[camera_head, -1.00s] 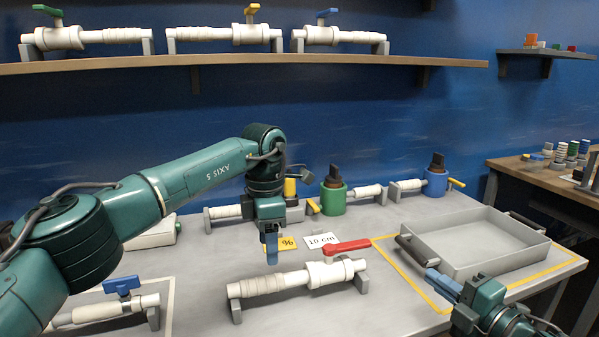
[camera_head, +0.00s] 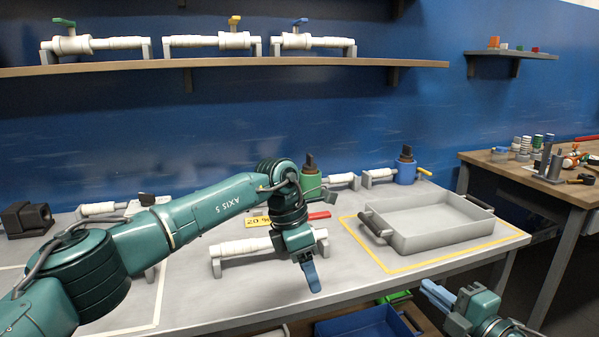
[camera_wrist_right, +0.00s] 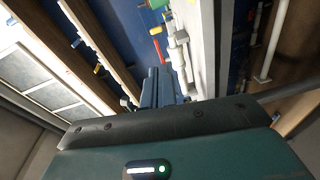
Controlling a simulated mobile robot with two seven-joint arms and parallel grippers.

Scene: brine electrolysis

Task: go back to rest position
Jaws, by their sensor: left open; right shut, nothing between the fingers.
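My left gripper (camera_head: 312,277) hangs in front of the red-handled valve pipe (camera_head: 238,247), above the table's front area, with its blue fingers pointing down. It is open and I see nothing in it. My arm hides part of that valve. My right gripper (camera_head: 438,294) is in front of the table's front edge, apart from the grey tray (camera_head: 440,242). Its blue fingers are shut and empty. They also show close together in the right wrist view (camera_wrist_right: 156,86).
The grey tray with dark handles sits inside a yellow outline on the table (camera_head: 340,282). A green holder (camera_head: 311,186) and a blue holder (camera_head: 405,173) stand behind. Below the table is a blue crate (camera_head: 365,325). A wooden side bench (camera_head: 545,178) stands right.

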